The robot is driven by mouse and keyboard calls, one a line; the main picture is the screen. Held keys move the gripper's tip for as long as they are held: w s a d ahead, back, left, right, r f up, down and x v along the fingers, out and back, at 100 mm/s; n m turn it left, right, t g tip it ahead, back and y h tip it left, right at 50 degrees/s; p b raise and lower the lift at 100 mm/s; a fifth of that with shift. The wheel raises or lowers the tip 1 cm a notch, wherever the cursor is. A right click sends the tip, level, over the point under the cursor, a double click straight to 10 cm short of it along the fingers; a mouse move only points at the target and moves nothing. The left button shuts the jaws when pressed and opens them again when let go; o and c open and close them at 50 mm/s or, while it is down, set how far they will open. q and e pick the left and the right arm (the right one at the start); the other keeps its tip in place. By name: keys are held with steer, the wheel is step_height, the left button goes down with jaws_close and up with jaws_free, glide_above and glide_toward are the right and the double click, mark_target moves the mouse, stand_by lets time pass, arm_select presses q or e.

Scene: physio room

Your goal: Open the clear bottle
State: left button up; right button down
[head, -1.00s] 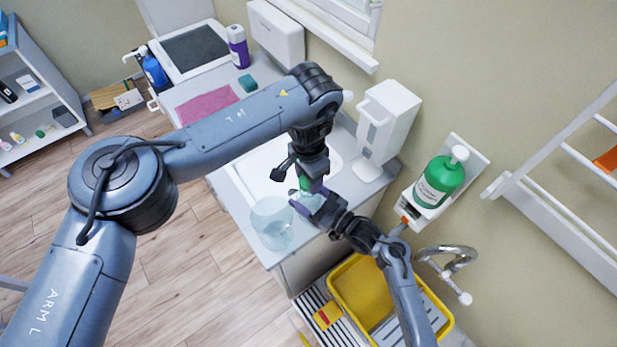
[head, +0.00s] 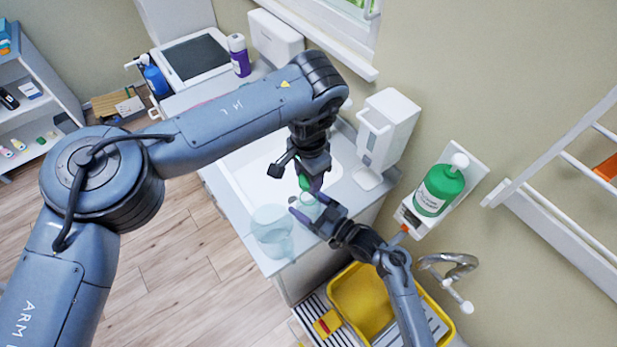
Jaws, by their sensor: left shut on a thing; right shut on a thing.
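The clear bottle (head: 309,207) is small and pale, over the front part of the counter, largely hidden by my grippers. My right gripper (head: 308,212) comes in from the lower right and is shut on its body. My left gripper (head: 310,184) points down from above and is shut on the bottle's green cap (head: 304,183). The cap sits right above the bottle's mouth; I cannot tell whether they still touch.
A large clear container (head: 271,231) stands close to the left of the bottle near the counter's front edge. A white dispenser (head: 386,135) stands behind right. A green pump bottle (head: 439,187) hangs on the wall. A yellow tub (head: 362,300) is below right.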

jaws_free()
